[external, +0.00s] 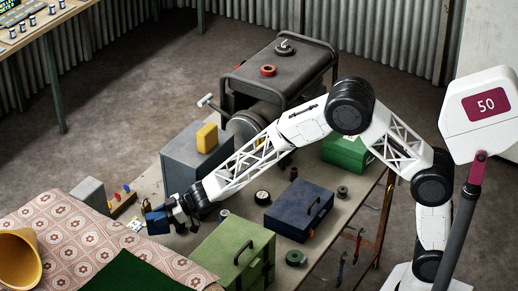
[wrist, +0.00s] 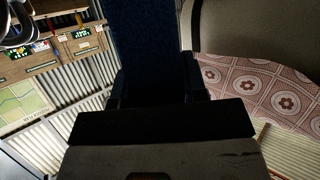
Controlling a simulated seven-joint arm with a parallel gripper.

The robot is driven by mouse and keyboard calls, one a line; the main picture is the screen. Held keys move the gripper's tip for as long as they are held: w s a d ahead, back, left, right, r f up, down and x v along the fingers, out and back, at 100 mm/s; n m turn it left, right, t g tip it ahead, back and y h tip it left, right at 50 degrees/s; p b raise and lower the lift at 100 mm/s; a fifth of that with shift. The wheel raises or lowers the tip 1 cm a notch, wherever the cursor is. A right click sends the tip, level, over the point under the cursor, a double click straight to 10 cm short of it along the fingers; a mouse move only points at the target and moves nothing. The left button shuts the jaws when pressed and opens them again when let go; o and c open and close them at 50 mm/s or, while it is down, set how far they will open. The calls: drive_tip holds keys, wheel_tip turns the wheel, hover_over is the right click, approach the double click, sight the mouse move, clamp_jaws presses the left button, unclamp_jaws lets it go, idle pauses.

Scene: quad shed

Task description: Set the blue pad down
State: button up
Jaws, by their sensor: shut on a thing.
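The blue pad (external: 157,221) is a small dark blue block at the left end of the workbench (external: 151,185) in the external view. My gripper (external: 171,215) is shut on it and points left. In the wrist view the pad (wrist: 152,45) stands up between my two dark fingertips (wrist: 160,86), with its textured blue face toward the camera. In the external view the pad is in front of the bench's left end, near the patterned cloth. Whether it touches anything below cannot be told.
A grey box with a yellow block (external: 207,137) stands behind my forearm. A green case (external: 232,252) and a navy toolbox (external: 299,210) are on the bench. A patterned cloth (external: 62,222) with a yellow pot (external: 19,258) lies at the left front. A generator (external: 278,75) stands behind.

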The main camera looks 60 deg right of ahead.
drive_tip(key=shift+f, duration=0.1)
drive_tip(key=shift+f, duration=1.85)
